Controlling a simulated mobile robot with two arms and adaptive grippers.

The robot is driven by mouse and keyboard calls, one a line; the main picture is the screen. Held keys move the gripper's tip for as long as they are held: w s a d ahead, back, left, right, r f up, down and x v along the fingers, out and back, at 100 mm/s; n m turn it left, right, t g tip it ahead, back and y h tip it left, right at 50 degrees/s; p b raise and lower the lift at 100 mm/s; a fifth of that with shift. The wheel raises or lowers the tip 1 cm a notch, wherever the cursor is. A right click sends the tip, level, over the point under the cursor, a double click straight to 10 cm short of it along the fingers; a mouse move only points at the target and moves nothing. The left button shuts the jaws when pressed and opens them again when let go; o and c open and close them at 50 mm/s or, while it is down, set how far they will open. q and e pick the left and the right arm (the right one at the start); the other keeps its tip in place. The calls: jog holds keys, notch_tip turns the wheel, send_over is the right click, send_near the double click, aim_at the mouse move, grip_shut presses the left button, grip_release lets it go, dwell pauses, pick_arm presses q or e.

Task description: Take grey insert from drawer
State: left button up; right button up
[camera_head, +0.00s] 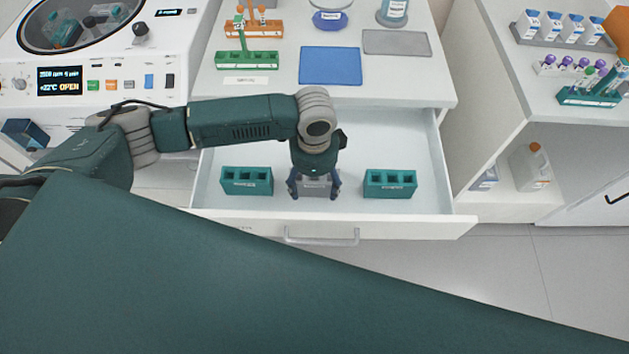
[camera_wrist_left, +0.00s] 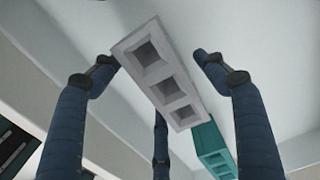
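The grey insert (camera_head: 320,186) sits in the open drawer (camera_head: 279,142), between two teal inserts and partly hidden under my left gripper. My left gripper (camera_head: 314,190) reaches down over it. In the left wrist view the grey insert (camera_wrist_left: 160,72) shows several square holes and lies between the spread fingers of my left gripper (camera_wrist_left: 158,62). The fingers look apart from its sides, so the gripper is open around or just above it. My right gripper is not in view.
A teal insert (camera_head: 246,181) lies left and another teal insert (camera_head: 390,184) right in the drawer. The drawer front has a handle (camera_head: 321,238). The counter above holds a blue mat (camera_head: 330,66), a grey mat (camera_head: 397,42) and tube racks. A centrifuge (camera_head: 95,60) stands left.

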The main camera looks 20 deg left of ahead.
pick_arm(q)
jog(key=c, duration=1)
jog(key=shift+r, duration=0.1)
jog(key=shift+w+r, duration=0.1)
jog(key=shift+r, duration=0.35)
notch_tip(320, 180, up, 19)
jog(key=shift+b, duration=0.75)
notch_tip(320, 180, up, 5)
jog(key=p, duration=0.6)
jog(key=shift+f, duration=0.1)
